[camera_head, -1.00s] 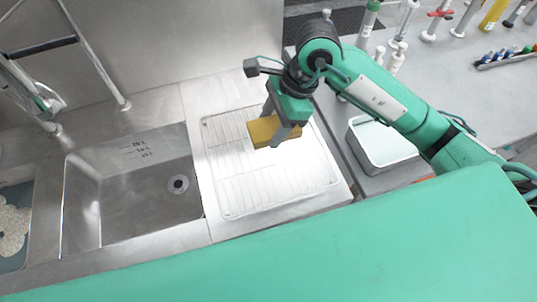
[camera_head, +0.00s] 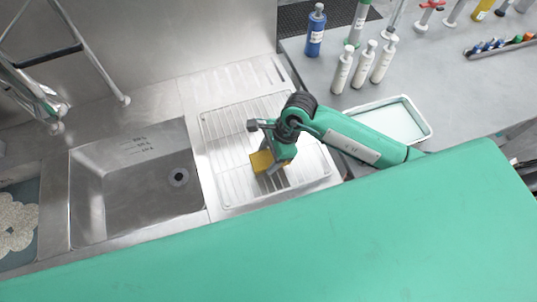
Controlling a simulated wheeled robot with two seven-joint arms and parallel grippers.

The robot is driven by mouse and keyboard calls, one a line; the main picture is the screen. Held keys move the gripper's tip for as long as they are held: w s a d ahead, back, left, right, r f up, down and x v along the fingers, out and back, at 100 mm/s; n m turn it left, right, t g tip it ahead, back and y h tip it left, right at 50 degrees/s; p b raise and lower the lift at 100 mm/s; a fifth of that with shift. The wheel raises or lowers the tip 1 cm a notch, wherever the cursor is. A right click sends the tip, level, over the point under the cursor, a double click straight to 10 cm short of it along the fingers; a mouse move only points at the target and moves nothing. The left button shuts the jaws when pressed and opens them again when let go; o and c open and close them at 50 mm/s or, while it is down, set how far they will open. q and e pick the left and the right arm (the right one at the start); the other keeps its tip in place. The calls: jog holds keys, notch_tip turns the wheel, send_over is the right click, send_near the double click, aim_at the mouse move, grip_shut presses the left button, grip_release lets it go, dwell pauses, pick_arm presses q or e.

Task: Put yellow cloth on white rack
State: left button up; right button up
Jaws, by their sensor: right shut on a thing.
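The yellow cloth (camera_head: 261,161) looks like a small folded block. It is held in my right gripper (camera_head: 272,168), which is shut on it. The white rack (camera_head: 226,178) is a wire grid on the pale drainboard right of the sink. The cloth is over the middle of the rack and looks low, close to the wires. I cannot tell whether it touches them. The gripper and wrist hide the cloth's right part. My left gripper is not in view.
A metal sink (camera_head: 140,190) lies left of the rack. A white tray (camera_head: 405,118) sits to the right, beside my right arm. White bottles (camera_head: 362,64) and a blue bottle (camera_head: 315,32) stand on the grey counter behind. Most of the rack is bare.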

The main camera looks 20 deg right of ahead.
jog(key=shift+f, duration=0.45)
jog(key=shift+f, duration=0.1)
jog(key=shift+f, duration=0.15)
jog(key=o, duration=1)
